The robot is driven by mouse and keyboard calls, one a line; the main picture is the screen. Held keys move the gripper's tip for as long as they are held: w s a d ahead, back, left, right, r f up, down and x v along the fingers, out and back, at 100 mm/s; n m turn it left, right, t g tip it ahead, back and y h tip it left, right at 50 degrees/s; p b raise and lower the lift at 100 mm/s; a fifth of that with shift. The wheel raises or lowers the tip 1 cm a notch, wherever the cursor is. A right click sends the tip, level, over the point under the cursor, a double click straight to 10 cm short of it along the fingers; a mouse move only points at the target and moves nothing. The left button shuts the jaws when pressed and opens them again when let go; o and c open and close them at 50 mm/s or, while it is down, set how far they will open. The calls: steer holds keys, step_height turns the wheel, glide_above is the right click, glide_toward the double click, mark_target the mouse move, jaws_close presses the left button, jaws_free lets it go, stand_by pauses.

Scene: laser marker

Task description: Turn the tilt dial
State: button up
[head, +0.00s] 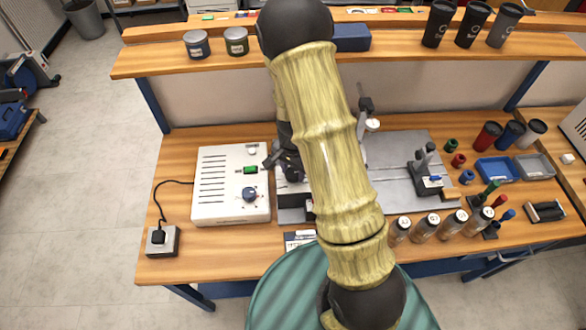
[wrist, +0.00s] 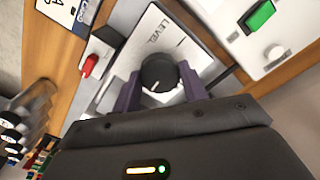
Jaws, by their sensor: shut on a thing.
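A round black dial (wrist: 158,72) sits on a pale plate marked "LEVEL" in the wrist view; I take it to be the tilt dial. My gripper (wrist: 160,82) has its two purple fingers on either side of the dial, shut on it. A dark pointer line shows on the plate near the dial. In the head view my gripper (head: 284,160) is at the left side of the grey machine (head: 400,165), partly behind my arm. The dial is hidden there.
Several jars and cups stand at the bench's right.

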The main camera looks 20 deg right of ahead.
mark_target(293, 172)
steer(key=shift+w+r+m, duration=0.1)
steer(key=shift+m, duration=0.5)
steer(key=o, duration=1)
step_height(293, 172, up, 17)
steer(key=shift+r, duration=0.15)
